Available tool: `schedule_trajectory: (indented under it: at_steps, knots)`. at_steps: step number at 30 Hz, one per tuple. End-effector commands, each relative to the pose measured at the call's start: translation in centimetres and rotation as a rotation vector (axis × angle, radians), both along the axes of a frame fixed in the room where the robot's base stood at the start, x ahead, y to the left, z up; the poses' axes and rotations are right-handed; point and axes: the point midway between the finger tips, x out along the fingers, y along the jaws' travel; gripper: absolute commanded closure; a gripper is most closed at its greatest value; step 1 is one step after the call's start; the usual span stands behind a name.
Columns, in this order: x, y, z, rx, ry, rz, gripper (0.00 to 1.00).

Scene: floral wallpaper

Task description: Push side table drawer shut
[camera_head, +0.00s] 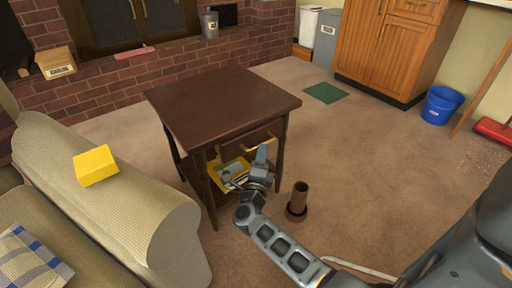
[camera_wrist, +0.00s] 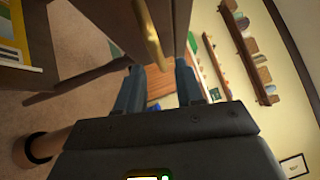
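The dark brown side table (camera_head: 222,98) stands mid-floor in the head view. Its drawer front (camera_head: 232,146) with a brass handle (camera_head: 262,145) faces my arm, partly under the tabletop edge. How far the drawer stands out is hard to tell. My gripper (camera_head: 262,153) is right at the handle side of the drawer, below the tabletop. In the wrist view, my gripper's two fingers (camera_wrist: 159,68) are spread with a gap between them, and nothing is clearly held. A brown wood panel and the brass handle (camera_wrist: 152,38) are just beyond the fingertips; contact cannot be told.
Yellow magazines (camera_head: 230,174) lie on the table's lower shelf. A brown cylinder on a base (camera_head: 299,200) stands on the floor beside my arm. A beige sofa (camera_head: 120,205) with a yellow box (camera_head: 95,165) is at left.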

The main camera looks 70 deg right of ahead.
Motion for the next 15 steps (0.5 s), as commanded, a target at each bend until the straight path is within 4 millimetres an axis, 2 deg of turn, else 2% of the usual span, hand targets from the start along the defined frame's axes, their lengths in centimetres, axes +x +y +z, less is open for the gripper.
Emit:
schedule_trajectory:
  at_steps: [7, 15]
  knots:
    - [0.9, -3.5, 0.4, -0.001, 0.0, 0.0, 0.63]
    - [1.2, -4.7, 0.6, 0.0, 0.002, 0.003, 0.63]
